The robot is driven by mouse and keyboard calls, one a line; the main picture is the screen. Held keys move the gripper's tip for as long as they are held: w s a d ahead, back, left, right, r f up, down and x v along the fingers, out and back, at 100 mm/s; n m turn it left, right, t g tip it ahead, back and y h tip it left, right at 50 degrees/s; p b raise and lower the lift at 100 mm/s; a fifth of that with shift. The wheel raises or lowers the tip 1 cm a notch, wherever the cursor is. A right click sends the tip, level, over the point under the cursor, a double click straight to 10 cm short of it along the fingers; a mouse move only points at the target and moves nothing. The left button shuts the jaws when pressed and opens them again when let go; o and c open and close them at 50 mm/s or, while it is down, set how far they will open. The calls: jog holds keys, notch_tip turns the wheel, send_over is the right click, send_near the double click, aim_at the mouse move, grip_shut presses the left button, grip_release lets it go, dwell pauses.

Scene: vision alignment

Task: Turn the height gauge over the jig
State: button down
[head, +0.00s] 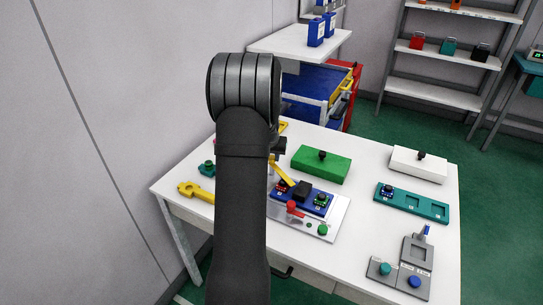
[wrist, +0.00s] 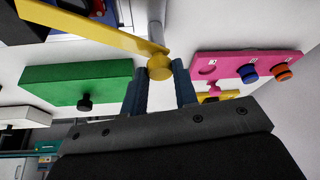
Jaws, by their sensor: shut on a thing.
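The height gauge is a yellow bar (wrist: 95,27) on a grey post (wrist: 156,22), with a round yellow hub (wrist: 160,67). My gripper (wrist: 160,72) has its two dark fingers on either side of the hub and is shut on it. In the head view my arm hides the gripper and the post, but the yellow bar (head: 283,172) shows, slanting toward the left end of the blue jig (head: 309,197). Its tip overlaps that end in the picture. The jig sits on a light metal plate and carries a black block and a red-handled clamp (head: 292,207).
A green block (head: 320,163) and a white block (head: 418,164) with black knobs stand behind and right. A teal tray (head: 411,203) and a grey fixture (head: 403,266) are at the right. A pink plate (wrist: 245,65) lies near the hub in the wrist view. A yellow wrench-like piece (head: 196,191) lies left.

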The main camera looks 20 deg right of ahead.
jog(key=c, duration=1.1)
grip_release()
jog(key=shift+r, duration=0.1)
jog(key=v, duration=1.7)
jog(key=shift+r, duration=0.1)
jog(key=x, duration=1.7)
